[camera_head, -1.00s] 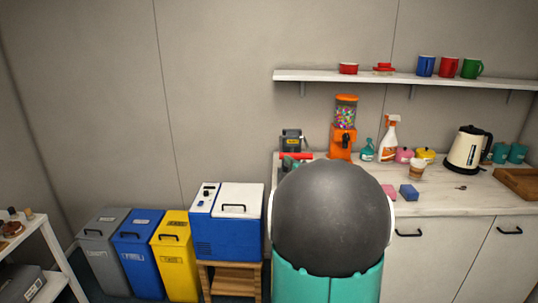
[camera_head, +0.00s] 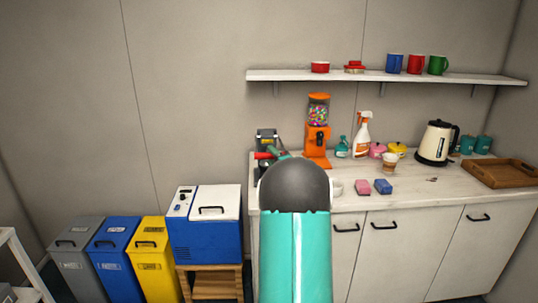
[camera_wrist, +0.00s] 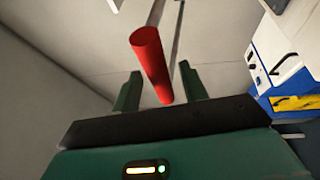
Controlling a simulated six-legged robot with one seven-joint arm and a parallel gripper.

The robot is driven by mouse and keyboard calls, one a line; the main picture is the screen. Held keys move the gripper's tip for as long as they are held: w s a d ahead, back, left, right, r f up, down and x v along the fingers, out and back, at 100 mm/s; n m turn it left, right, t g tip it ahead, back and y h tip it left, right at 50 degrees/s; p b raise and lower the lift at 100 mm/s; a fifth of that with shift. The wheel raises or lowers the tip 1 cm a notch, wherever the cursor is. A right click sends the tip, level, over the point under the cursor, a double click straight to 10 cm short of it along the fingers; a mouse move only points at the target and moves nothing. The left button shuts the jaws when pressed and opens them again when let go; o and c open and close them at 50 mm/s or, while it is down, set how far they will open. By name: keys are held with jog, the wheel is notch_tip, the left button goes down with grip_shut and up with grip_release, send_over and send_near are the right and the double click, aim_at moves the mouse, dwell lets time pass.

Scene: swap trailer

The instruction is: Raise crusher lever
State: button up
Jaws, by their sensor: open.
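The crusher (camera_head: 266,137) is a small grey device on the left end of the counter, against the wall. Its red lever handle (camera_head: 262,155) shows just left of my arm. In the wrist view the red cylindrical handle (camera_wrist: 151,62) stands between the two fingers of my gripper (camera_wrist: 159,84), its near end pointing toward the camera. The fingers are apart, one on each side of the handle, and not closed on it. In the head view my arm hides most of my gripper and part of the crusher's base.
An orange candy dispenser (camera_head: 317,135) stands right of the crusher. A spray bottle (camera_head: 362,138), kettle (camera_head: 434,144) and sponges (camera_head: 382,187) are farther right. A shelf (camera_head: 385,76) hangs above. A blue-and-white cooler box (camera_head: 205,235) stands left of the counter (camera_head: 425,205).

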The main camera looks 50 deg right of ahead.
jog(key=shift+x, duration=1.5)
grip_shut()
jog(key=shift+r, duration=0.2)
